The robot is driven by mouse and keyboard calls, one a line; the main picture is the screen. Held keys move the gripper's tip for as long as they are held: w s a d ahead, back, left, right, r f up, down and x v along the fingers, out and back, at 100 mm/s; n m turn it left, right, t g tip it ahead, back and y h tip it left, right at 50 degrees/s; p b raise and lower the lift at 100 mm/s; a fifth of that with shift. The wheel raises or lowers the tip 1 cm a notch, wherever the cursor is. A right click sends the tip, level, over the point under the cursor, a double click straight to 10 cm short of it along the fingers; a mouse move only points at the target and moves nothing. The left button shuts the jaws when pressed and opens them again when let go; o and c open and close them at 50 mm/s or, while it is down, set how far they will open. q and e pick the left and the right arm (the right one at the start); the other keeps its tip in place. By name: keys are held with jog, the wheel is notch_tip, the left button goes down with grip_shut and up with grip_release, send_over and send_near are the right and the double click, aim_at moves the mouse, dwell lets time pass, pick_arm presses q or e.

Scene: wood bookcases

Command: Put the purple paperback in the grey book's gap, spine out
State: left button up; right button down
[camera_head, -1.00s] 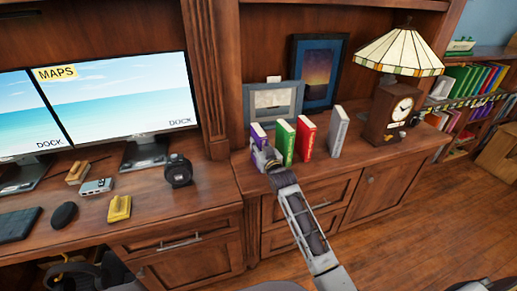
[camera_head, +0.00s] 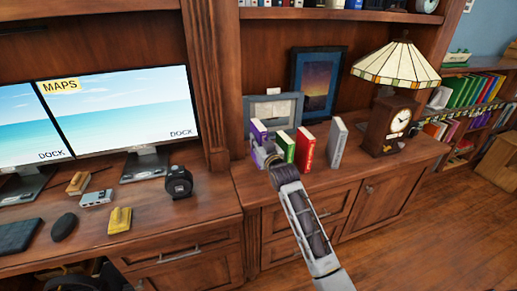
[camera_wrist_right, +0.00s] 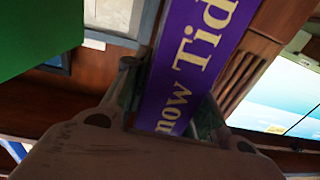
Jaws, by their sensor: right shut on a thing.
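The purple paperback (camera_head: 258,131) stands upright at the left end of a short row of books on the wooden counter. My right gripper (camera_head: 268,160) is shut on it near its lower part. In the right wrist view the purple spine (camera_wrist_right: 190,65), with large cream lettering, sits between the two fingers (camera_wrist_right: 165,100). The grey book (camera_head: 338,143) stands at the right end of the row, with a space between it and the red book (camera_head: 306,149). A green book (camera_head: 286,146) stands just right of the purple one. My left gripper is not in view.
Picture frames (camera_head: 318,82) stand behind the books. A clock (camera_head: 391,125) under a stained-glass lamp (camera_head: 396,63) stands right of the grey book. A monitor (camera_head: 115,108) and small desk items are at left. The counter front is clear.

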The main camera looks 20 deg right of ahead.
jog(key=shift+r, duration=1.45)
dwell(0.4)
